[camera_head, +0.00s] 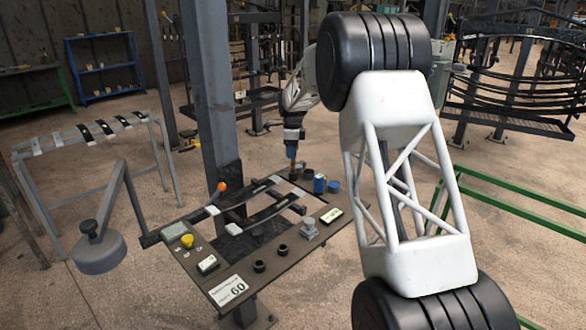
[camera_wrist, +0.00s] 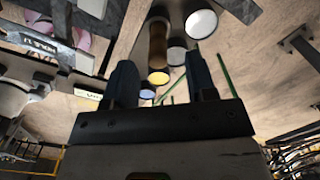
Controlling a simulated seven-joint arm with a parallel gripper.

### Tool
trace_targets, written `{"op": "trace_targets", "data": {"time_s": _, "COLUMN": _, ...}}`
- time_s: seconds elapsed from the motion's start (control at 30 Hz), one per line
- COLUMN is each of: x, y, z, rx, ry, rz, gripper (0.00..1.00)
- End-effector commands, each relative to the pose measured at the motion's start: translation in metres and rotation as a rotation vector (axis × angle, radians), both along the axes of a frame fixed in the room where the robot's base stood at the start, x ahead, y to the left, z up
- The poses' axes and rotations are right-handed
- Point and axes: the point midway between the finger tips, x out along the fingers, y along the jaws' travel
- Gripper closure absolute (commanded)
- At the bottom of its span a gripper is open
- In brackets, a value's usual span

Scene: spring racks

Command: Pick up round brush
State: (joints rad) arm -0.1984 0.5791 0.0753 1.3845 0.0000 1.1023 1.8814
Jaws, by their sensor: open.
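My gripper (camera_head: 292,152) is above the back right of the dark work panel, pointing down. In the wrist view, its two dark fingers stand apart. A brown cylindrical handle (camera_wrist: 158,45), which looks like the round brush, shows between them, with a yellowish round end. In the head view a small brown piece (camera_head: 292,168) shows right below the fingertips. The brush's bristles cannot be made out. I cannot tell whether the fingers touch the handle.
Beside the brown piece stand a dark cup (camera_head: 307,173), a blue can (camera_head: 319,184) and a blue round item (camera_head: 334,186). The panel (camera_head: 282,262) also carries metal strips, a yellow button (camera_head: 187,240) and a grey knob block (camera_head: 309,228). A grey post (camera_head: 216,110) rises behind it.

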Motion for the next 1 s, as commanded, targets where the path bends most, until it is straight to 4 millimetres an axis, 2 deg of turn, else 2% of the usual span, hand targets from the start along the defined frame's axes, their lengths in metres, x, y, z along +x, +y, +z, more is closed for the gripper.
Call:
{"op": "trace_targets", "data": {"time_s": 0.37, "x": 0.000, "y": 0.000, "z": -0.003, "rx": 0.000, "ry": 0.000, "rz": 0.000, "gripper": 0.48}}
{"op": "trace_targets", "data": {"time_s": 0.8, "x": -0.004, "y": -0.003, "z": -0.046, "rx": -0.001, "ry": 0.002, "rz": 0.000, "gripper": 0.48}}
{"op": "trace_targets", "data": {"time_s": 1.0, "x": -0.003, "y": -0.003, "z": -0.053, "rx": 0.000, "ry": 0.000, "rz": 0.000, "gripper": 0.48}}
